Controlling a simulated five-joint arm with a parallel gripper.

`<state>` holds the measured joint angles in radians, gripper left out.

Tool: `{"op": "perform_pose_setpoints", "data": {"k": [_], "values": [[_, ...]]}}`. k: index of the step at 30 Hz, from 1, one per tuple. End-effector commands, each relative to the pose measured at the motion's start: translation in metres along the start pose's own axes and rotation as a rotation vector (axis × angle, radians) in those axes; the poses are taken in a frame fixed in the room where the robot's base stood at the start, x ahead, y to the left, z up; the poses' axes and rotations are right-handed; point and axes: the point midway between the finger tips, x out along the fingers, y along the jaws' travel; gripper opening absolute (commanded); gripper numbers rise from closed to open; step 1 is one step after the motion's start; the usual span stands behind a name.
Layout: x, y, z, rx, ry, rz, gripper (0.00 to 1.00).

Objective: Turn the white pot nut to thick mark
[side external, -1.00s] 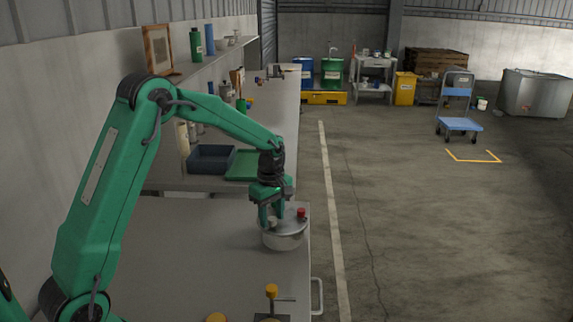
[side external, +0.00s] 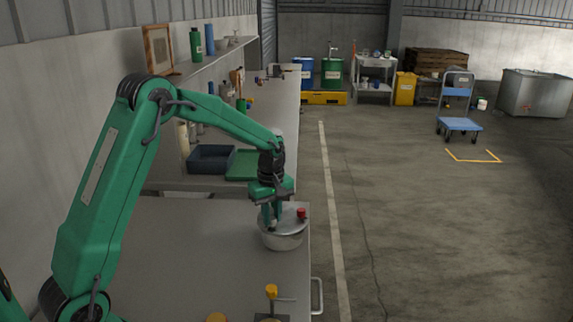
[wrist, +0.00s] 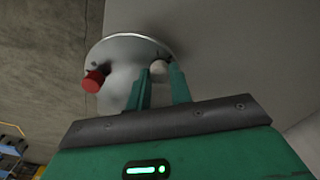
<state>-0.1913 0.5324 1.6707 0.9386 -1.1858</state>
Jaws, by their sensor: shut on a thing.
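A round metal pot (side external: 284,241) with a light grey lid stands on the grey bench near its right edge. The white nut (wrist: 159,68) is on the lid in the wrist view, between my fingertips. My gripper (side external: 272,222) points down at the lid and is shut on the nut; it also shows in the wrist view (wrist: 160,75). A red knob (side external: 301,213) stands on the same lid, to the right of my gripper; it also shows in the wrist view (wrist: 94,80). Small dark marks show on the lid, but I cannot tell which is the thick one.
A yellow-topped fitting with a side lever (side external: 271,292) stands at the bench's front edge of the picture. A dark blue bin (side external: 211,158) and a green tray (side external: 243,165) lie behind the pot. The bench left of the pot is clear.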

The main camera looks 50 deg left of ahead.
Motion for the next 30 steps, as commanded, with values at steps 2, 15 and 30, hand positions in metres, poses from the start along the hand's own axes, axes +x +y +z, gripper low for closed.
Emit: {"op": "perform_pose_setpoints", "data": {"k": [2, 15, 30], "values": [[-0.0008, 0.0001, 0.0, 0.058, 0.0, 0.0, 0.0], [-0.0011, 0.0002, 0.0, 0.466, 0.0, 0.0, 0.0], [-0.0014, 0.0004, 0.0001, 0.807, 0.0, 0.0, 0.0]]}}
